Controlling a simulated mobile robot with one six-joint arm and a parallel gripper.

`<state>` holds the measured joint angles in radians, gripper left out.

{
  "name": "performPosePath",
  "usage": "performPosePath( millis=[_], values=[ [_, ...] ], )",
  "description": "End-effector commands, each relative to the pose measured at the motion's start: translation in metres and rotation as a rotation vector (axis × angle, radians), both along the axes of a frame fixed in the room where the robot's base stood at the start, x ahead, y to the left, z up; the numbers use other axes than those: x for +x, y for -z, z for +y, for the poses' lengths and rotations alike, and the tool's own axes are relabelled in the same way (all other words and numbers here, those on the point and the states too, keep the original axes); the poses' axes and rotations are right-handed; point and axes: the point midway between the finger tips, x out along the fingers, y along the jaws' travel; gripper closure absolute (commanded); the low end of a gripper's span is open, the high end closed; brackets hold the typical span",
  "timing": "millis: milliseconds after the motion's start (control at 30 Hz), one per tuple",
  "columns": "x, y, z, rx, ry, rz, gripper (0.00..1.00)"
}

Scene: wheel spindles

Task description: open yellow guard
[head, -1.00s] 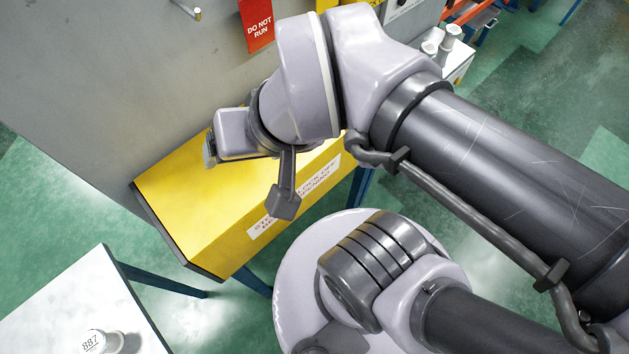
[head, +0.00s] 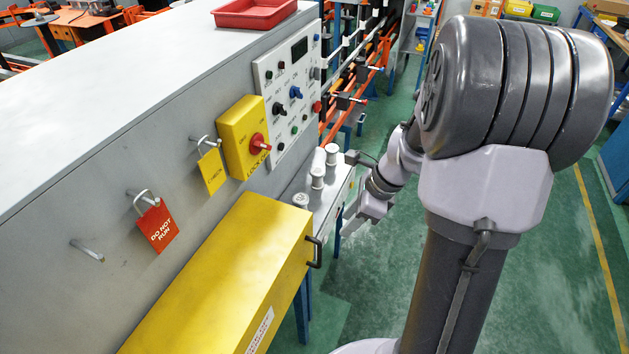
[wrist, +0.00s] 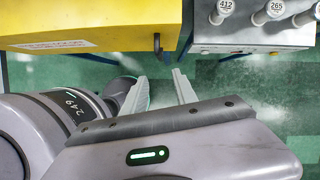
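The yellow guard (head: 225,275) is a long box against the grey machine side, and its lid looks down. A dark handle (head: 314,252) sticks out near its right end. In the wrist view the guard (wrist: 90,18) fills the upper left, with the handle (wrist: 157,43) at its edge. My gripper (wrist: 160,88) is open and empty, its two fingers apart and pointing toward the handle without touching it. In the head view my gripper (head: 352,222) is right of the handle, its fingers small and hard to make out.
A red DO NOT RUN tag (head: 157,226) and a yellow tag (head: 212,171) hang by padlocks on pegs above the guard. A yellow switch box (head: 240,138) with a red knob sits beside a control panel (head: 288,90). A side table (wrist: 255,40) holds white numbered spindles.

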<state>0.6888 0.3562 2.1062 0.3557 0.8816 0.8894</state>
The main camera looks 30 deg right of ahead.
Motion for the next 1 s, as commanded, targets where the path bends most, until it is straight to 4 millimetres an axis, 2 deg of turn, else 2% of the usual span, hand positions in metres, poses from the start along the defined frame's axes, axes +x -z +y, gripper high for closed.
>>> performPosePath(
  millis=[167, 400, 600, 800, 1000],
  values=[
    [0.005, 0.031, 0.004, 0.014, 0.027, 0.012, 0.66],
    [0.022, 0.098, 0.026, 0.012, 0.023, 0.013, 0.66],
    [0.035, 0.141, 0.040, 0.012, 0.022, 0.012, 0.66],
    [0.041, 0.163, 0.048, 0.012, 0.023, 0.011, 0.66],
    [0.043, 0.165, 0.049, 0.010, 0.022, 0.009, 0.66]
  ],
)
